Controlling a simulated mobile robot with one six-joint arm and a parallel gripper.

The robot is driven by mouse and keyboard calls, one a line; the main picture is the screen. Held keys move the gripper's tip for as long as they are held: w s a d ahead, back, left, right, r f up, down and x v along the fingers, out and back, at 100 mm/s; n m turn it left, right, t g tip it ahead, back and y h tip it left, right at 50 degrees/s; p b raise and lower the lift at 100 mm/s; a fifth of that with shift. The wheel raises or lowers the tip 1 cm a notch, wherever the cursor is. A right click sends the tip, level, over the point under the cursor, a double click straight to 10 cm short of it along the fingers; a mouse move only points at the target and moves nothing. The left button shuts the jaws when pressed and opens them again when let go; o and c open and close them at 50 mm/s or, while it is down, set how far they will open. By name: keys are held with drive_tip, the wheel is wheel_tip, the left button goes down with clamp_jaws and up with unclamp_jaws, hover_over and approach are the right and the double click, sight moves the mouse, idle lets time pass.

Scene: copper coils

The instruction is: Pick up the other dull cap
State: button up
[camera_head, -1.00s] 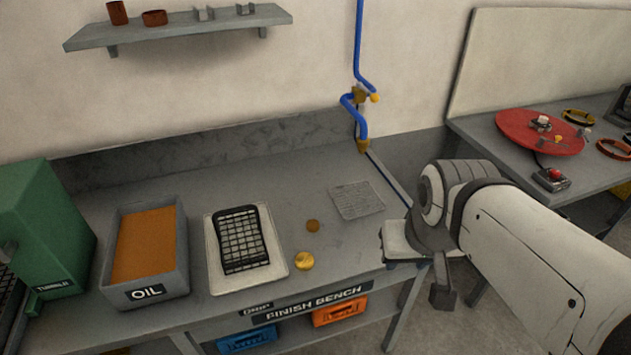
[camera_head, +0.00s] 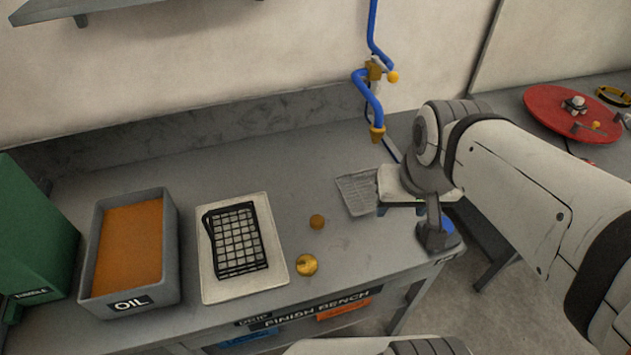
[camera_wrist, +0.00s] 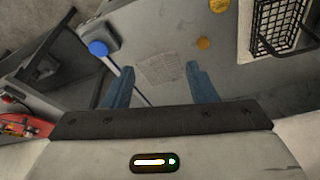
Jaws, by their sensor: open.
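A small dull brown cap (camera_head: 317,221) lies on the bench to the right of the white tray. A shinier gold cap (camera_head: 306,265) lies just in front of it. In the wrist view the dull cap (camera_wrist: 203,43) is above my right finger, and the gold cap (camera_wrist: 219,5) is cut by the top edge. My gripper (camera_head: 401,212) is to the right of both caps, over the right end of the bench. Its two blue fingers are apart with nothing between them, as the wrist view (camera_wrist: 161,88) also shows.
A white tray (camera_head: 277,288) holds a black wire basket (camera_head: 236,240). An OIL bin (camera_head: 166,285) stands left of it. A printed sheet (camera_head: 357,190) lies near my gripper. A blue hose (camera_head: 373,100) hangs behind. The bench around the caps is clear.

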drive_tip(key=shift+o, duration=1)
drive_tip(key=w+a+f+b, duration=0.2)
drive_tip(key=w+f, duration=0.2)
drive_tip(key=w, duration=0.1)
drive_tip(key=w+a+f+m+g+b, duration=0.1)
drive_tip(key=w+a+f+b, duration=0.1)
drive_tip(key=w+a+f, duration=0.1)
drive_tip(key=shift+w+f+m+b, duration=0.35)
drive_tip(key=shift+w+f, duration=0.5)
drive_tip(key=shift+w, duration=0.15)
drive_tip(key=m+g+b, duration=0.1)
drive_tip(key=m+b, duration=0.1)
drive_tip(key=b, duration=0.2)
approach(317, 220)
drive_tip(key=shift+a+f, duration=0.35)
drive_tip(key=shift+a, duration=0.1)
drive_tip(key=shift+f, duration=0.4)
drive_tip(key=f, duration=0.4)
drive_tip(key=w+d+f+p, duration=0.1)
drive_tip(key=f, duration=0.2)
drive_tip(key=c, duration=1.1)
